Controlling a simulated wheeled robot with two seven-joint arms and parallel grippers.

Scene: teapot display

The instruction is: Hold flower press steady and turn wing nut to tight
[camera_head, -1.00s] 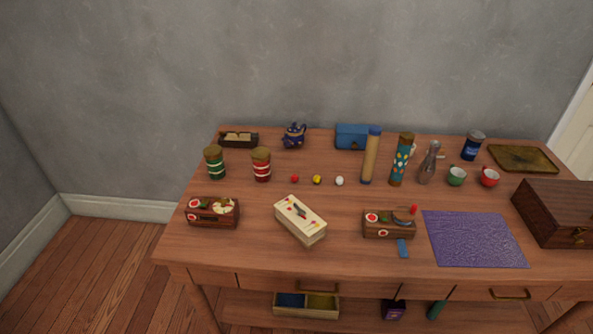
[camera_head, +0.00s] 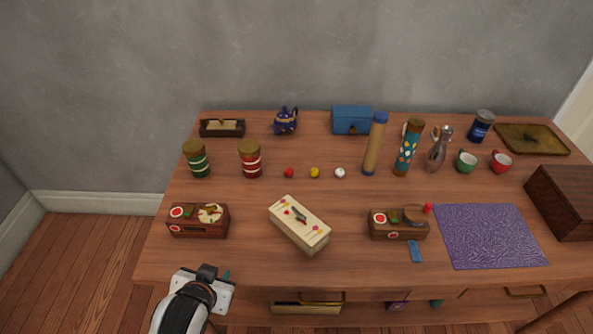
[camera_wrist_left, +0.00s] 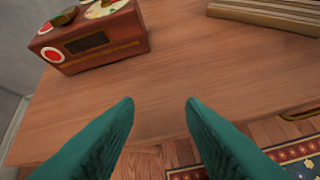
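The flower press (camera_head: 299,223) is a cream, layered block lying at an angle near the front middle of the table. Its top carries painted flowers and a small dark metal piece, which looks like the wing nut (camera_head: 299,215). Its layered side also shows at the top right of the left wrist view (camera_wrist_left: 268,14). My left gripper (camera_wrist_left: 160,102) is open and empty, its teal fingers apart over the table's front edge. In the head view it is at the bottom left (camera_head: 226,276), left of and in front of the press, not touching it. My right gripper is out of sight.
A wooden box with round red-and-white details (camera_head: 198,233) stands left of the press, and a similar one (camera_head: 399,231) stands right. Small red, yellow and white balls (camera_head: 314,172) lie behind it. A purple mat (camera_head: 490,237) is at right.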

